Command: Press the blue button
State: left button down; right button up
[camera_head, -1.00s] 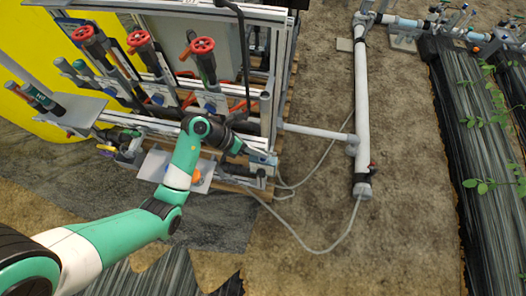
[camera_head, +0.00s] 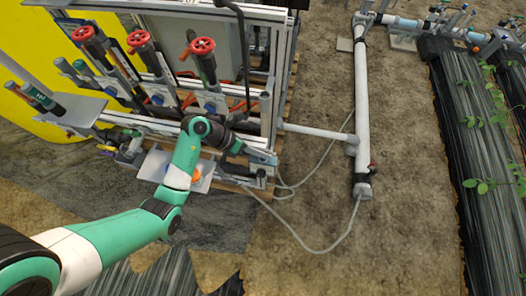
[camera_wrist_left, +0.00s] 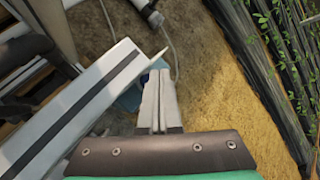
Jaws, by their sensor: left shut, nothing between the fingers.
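My left gripper (camera_head: 264,157) reaches in from the left to the lower right corner of the skid frame. In the left wrist view its two pale fingers (camera_wrist_left: 160,78) are together with nothing between them. A small dark blue part (camera_wrist_left: 145,77), which looks like the blue button, shows just left of the fingertips on a light blue housing (camera_wrist_left: 128,99). The fingers hide part of it, and I cannot tell whether they touch it. In the head view the button cannot be made out behind the gripper. My right gripper is not in view.
A grey cable (camera_head: 326,249) loops over the soil. A white pipe (camera_head: 361,110) stands to the right.

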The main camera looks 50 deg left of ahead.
pick_arm(q)
jog(key=shift+f, duration=0.15)
jog(key=shift+f, duration=0.3)
jog(key=shift+f, duration=0.35)
dwell(0.9)
jog(key=shift+r+p, duration=0.8)
jog(key=shift+p, duration=0.4)
notch_tip(320, 180, up, 5)
jog(key=p, duration=0.6)
